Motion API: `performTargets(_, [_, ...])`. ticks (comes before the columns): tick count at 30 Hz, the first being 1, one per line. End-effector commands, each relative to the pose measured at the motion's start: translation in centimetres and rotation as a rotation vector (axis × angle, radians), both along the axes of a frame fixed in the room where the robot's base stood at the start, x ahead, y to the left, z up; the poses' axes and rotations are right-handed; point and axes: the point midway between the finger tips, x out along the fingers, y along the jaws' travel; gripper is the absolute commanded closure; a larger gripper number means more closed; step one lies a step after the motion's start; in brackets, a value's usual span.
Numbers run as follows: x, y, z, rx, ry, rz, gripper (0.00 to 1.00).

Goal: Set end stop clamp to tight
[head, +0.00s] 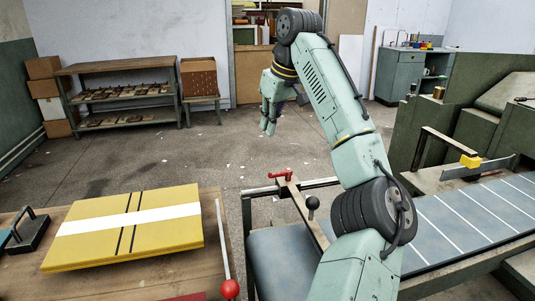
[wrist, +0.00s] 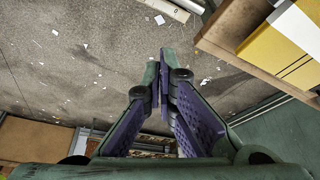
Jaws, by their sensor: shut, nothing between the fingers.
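A small red lever (head: 281,175) sits on the dark rail frame at the feeder's near left end; it looks like the end stop clamp, though its setting cannot be told. Beside it a flat bar (head: 302,208) runs across the feeder, with a black ball knob (head: 312,203) standing near it. My gripper (head: 268,128) hangs in the air over the open floor, behind and above the red lever, apart from it. In the wrist view my gripper's fingers (wrist: 160,62) are together and empty, with bare floor beyond. The red lever cannot be made out in the wrist view.
A wooden table (head: 130,275) on the left bears yellow boards (head: 135,225); a red ball-ended rod (head: 229,288) is at its right edge. The blue feeder bed (head: 450,230) lies right, partly behind my arm. A shelf (head: 120,95) stands far back. Floor between is free.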

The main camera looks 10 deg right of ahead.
Motion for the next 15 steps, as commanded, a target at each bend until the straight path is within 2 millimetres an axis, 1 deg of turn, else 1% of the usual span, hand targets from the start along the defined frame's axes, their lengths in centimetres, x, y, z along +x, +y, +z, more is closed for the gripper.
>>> performTargets(10, [0.1, 0.0, -0.3, 0.0, 0.001, 0.0, 1.0])
performTargets(13, [0.4, 0.2, -1.1, -0.001, 0.0, 0.0, 1.0])
performTargets(15, [0.7, 0.3, -2.2, -0.002, 0.001, 0.0, 1.0])
